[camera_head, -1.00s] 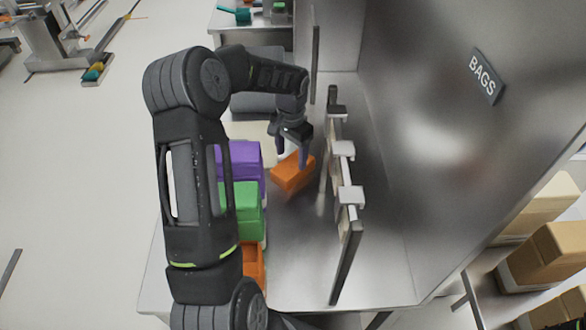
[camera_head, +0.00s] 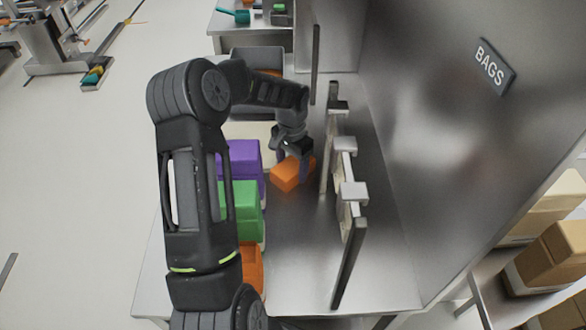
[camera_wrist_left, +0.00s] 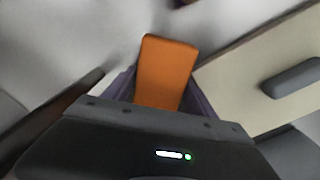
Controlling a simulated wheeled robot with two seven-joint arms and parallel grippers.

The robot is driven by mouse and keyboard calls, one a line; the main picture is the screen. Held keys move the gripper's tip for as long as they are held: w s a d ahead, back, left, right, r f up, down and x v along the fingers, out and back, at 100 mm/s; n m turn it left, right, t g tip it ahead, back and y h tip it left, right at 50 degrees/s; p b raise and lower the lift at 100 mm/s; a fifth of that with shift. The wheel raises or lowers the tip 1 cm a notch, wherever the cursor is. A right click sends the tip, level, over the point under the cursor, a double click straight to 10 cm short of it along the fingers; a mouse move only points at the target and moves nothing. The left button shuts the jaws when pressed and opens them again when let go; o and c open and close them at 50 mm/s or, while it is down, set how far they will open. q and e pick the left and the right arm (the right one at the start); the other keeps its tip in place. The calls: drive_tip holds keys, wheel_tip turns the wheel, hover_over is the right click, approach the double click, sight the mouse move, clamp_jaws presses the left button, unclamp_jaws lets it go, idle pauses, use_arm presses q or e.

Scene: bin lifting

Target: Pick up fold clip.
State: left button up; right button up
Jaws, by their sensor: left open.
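An orange block (camera_head: 287,178) lies on the metal table, just left of the upright holder. Nothing in view is marked as the fold clip, and this block is what my left gripper is at. My left gripper (camera_head: 291,164) is open and low over the block, pointing down. In the left wrist view the orange block (camera_wrist_left: 165,70) shows between the two purplish fingers, one on each side. I cannot tell whether they touch it. My right gripper is not in view.
Purple (camera_head: 240,156) and green (camera_head: 242,200) bins stand left of the block, partly behind my arm. A holder with pale brackets (camera_head: 352,193) stands close on the right. Bare table (camera_head: 295,260) lies in front. A metal wall with a BAGS sign (camera_head: 494,66) rises at the right.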

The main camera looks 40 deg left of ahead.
use_arm(q)
drive_tip(key=shift+c, duration=0.3)
drive_tip(key=c, duration=1)
drive_tip(key=shift+o, duration=0.2)
wheel_tip(320, 180, up, 12)
drive_tip(key=p, duration=0.7)
wheel_tip(320, 180, up, 6)
hover_over(292, 164)
